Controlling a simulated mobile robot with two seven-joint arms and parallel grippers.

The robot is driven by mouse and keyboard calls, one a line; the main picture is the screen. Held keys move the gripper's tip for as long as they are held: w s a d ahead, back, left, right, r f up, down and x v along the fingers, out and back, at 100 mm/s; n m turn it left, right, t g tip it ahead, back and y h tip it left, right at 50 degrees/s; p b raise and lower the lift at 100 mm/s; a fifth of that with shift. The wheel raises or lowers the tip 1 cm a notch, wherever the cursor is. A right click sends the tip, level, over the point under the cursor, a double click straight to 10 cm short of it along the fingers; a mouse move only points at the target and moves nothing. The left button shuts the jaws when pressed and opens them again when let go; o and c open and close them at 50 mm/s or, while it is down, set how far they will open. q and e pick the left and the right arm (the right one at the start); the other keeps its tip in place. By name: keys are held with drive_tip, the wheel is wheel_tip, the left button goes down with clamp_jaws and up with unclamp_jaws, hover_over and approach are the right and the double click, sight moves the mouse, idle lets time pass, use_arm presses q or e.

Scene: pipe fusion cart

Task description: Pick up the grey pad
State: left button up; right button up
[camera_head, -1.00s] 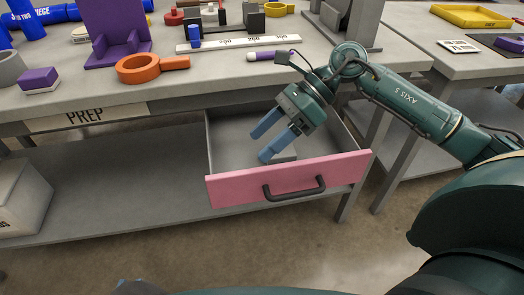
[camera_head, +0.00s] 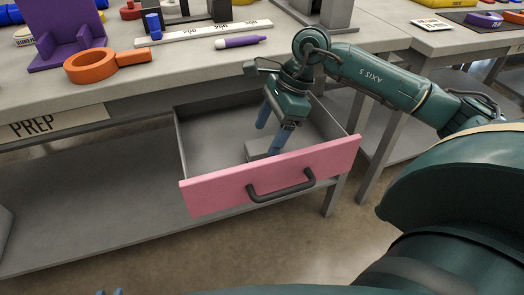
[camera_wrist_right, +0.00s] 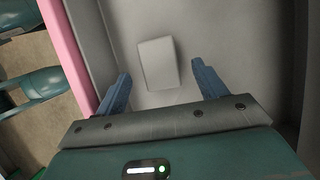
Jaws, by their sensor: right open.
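The grey pad (camera_head: 262,147) lies on the floor of the open, pink-fronted drawer (camera_head: 219,192). In the right wrist view the pad (camera_wrist_right: 157,63) is a pale grey block just beyond and between my fingertips. My right gripper (camera_head: 271,131) is inside the drawer, pointing down, its blue fingers apart on either side of the pad's near end and empty. The fingers and the drawer front hide part of the pad in the head view. Only the blue tips of my left gripper (camera_head: 109,292) show at the bottom edge; its opening is unclear.
The drawer front has a dark handle (camera_head: 282,187). The bench top (camera_head: 190,68) above carries an orange ring (camera_head: 92,66), a purple stand (camera_head: 62,35), a ruler (camera_head: 203,32) and a purple marker (camera_head: 240,41). The rest of the drawer floor is bare.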

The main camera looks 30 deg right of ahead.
sight(263, 144)
drive_tip(key=x, duration=0.4)
drive_tip(key=shift+a+f+b, duration=0.15)
drive_tip(key=shift+f+b, duration=0.1)
drive_tip(key=shift+b, duration=0.1)
drive_tip(key=c, duration=1.1)
